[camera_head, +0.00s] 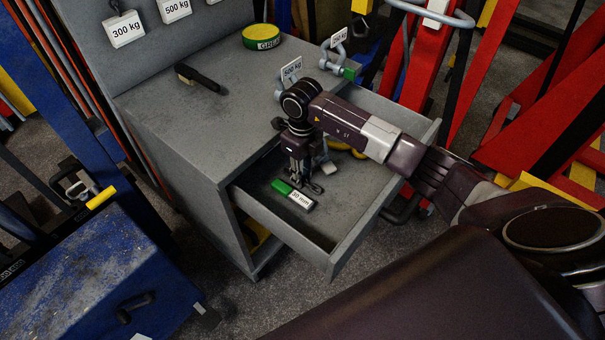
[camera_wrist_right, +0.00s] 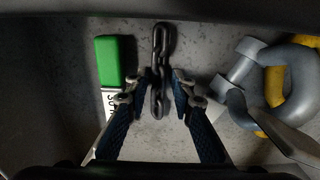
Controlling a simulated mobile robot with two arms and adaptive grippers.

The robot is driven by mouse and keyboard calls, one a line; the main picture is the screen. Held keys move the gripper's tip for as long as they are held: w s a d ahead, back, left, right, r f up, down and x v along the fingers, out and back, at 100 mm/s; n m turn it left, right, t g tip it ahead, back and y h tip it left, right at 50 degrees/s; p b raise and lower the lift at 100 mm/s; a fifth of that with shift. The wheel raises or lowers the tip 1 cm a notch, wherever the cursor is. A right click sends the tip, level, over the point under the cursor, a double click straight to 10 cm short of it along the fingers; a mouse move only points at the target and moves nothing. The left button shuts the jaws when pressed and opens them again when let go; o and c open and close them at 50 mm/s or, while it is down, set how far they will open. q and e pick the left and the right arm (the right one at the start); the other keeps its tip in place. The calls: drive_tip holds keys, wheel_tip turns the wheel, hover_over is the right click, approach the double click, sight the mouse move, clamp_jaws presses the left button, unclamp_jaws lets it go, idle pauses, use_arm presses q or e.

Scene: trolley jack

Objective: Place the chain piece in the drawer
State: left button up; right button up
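The chain piece (camera_wrist_right: 161,45) is a short length of dark grey metal links. My left gripper is not in view.
On the cabinet top (camera_head: 190,120) are a black-handled brush (camera_head: 197,77), a green-yellow tin (camera_head: 262,37) and labelled shackles. A blue box (camera_head: 90,280) stands left.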

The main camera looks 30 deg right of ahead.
drive_tip(key=shift+o, duration=0.3)
drive_tip(key=shift+r, duration=0.15)
drive_tip(key=shift+r+p, duration=0.25)
drive_tip(key=shift+p, duration=0.1)
wheel_tip(320, 180, up, 12)
drive_tip(key=p, duration=0.8)
drive_tip(key=shift+f, duration=0.15)
